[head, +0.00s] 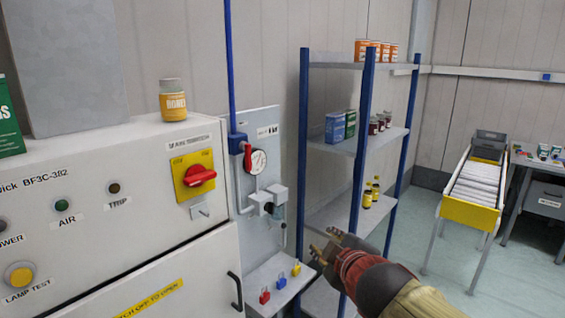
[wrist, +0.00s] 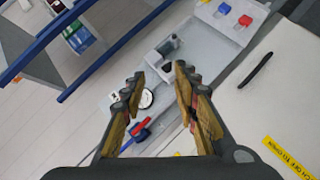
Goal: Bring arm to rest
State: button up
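My gripper (head: 322,247) reaches in from the lower right of the head view, in front of the blue-posted shelf and right of the padlock ledge. In the wrist view my gripper (wrist: 158,92) has its two fingers apart with nothing held between them. Beyond the fingers, the wrist view shows the grey wall panel with the round gauge (wrist: 146,98) and the red-handled valve (wrist: 141,126).
A white cabinet (head: 100,235) with a red rotary switch (head: 200,176) stands at left. A shelf (head: 345,145) holds boxes and bottles. Padlocks (head: 281,281) sit on a ledge. A yellow-fronted tray stand (head: 467,215) is at right, with open floor before it.

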jog(key=s+d+f+m+g+h, duration=0.3)
jog(key=s+d+f+m+g, duration=0.2)
jog(key=s+d+f+m, duration=0.55)
jog(key=s+f+m+g+y, duration=0.1)
jog(key=s+f+m+g, duration=0.1)
jog(key=s, duration=1.3)
jog(key=shift+a+f+g, duration=0.3)
jog(key=shift+a+f, duration=0.1)
jog(key=shift+a, duration=0.05)
